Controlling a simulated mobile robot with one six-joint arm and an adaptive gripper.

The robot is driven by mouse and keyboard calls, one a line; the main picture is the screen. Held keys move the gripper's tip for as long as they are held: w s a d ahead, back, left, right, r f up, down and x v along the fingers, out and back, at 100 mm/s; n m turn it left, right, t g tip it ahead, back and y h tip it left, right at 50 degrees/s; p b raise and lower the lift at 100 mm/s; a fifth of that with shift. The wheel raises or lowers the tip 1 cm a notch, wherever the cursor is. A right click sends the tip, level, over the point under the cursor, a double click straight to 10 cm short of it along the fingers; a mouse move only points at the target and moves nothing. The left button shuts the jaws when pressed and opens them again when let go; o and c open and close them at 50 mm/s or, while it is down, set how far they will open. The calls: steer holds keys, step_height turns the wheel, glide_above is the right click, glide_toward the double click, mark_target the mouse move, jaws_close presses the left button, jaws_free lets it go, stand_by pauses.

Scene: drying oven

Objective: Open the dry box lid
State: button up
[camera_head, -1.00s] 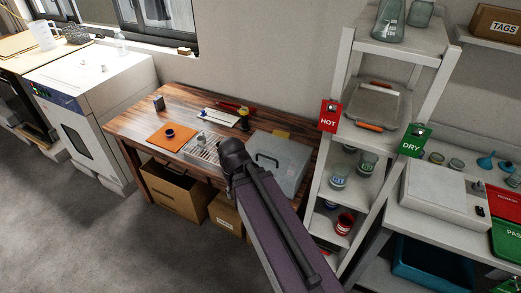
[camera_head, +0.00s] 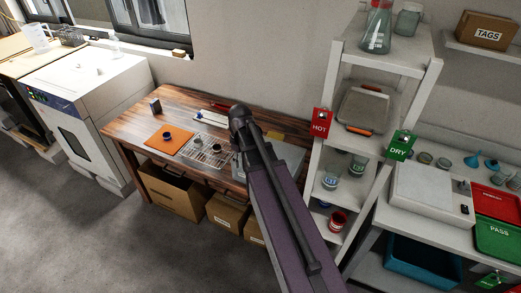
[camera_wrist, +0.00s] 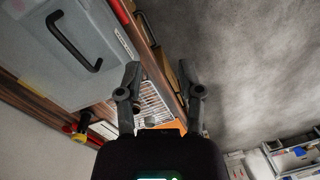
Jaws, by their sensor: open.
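The dry box (camera_wrist: 50,60) is a grey box with a flat lid and a dark handle (camera_wrist: 72,42). It fills the upper left of the wrist view. In the head view, the dry box (camera_head: 289,154) stands at the right end of the wooden bench, mostly hidden behind my arm. Its lid looks shut. My gripper (camera_wrist: 161,78) is open and empty, to the right of the handle in the wrist view and apart from it. In the head view my arm hides the gripper's fingers.
The wooden bench (camera_head: 130,122) also holds a wire rack (camera_head: 208,148) and an orange mat (camera_head: 168,144). A white shelf (camera_head: 333,95) with HOT and DRY tags stands close on the right. Cardboard boxes (camera_head: 175,190) sit under the bench. The floor at left is clear.

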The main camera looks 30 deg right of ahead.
steer(key=w+d+r+n+p, duration=0.2)
steer(key=w+d+r, duration=0.1)
steer(key=d, duration=0.3)
steer(key=w+d+r+n+y+p, duration=0.1)
steer(key=w+d+r+n+p, duration=0.1)
steer(key=d, duration=0.4)
steer(key=shift+w+d+r+g+p, duration=0.3)
steer(key=shift+w+r, duration=0.25)
steer(key=shift+w, duration=0.65)
steer(key=shift+a+f, duration=0.1)
steer(key=shift+f, duration=0.1)
steer(key=f+b, duration=0.4)
steer(key=s+a+f+b, duration=0.1)
steer(key=f+b, duration=0.3)
steer(key=b, duration=0.1)
steer(key=a+f+b, duration=0.1)
steer(key=f+b, duration=0.3)
steer(key=f, duration=0.1)
steer(key=shift+s+f+b, duration=0.1)
steer(key=shift+s+b, duration=0.2)
steer(key=shift+s, duration=0.1)
jaws_close()
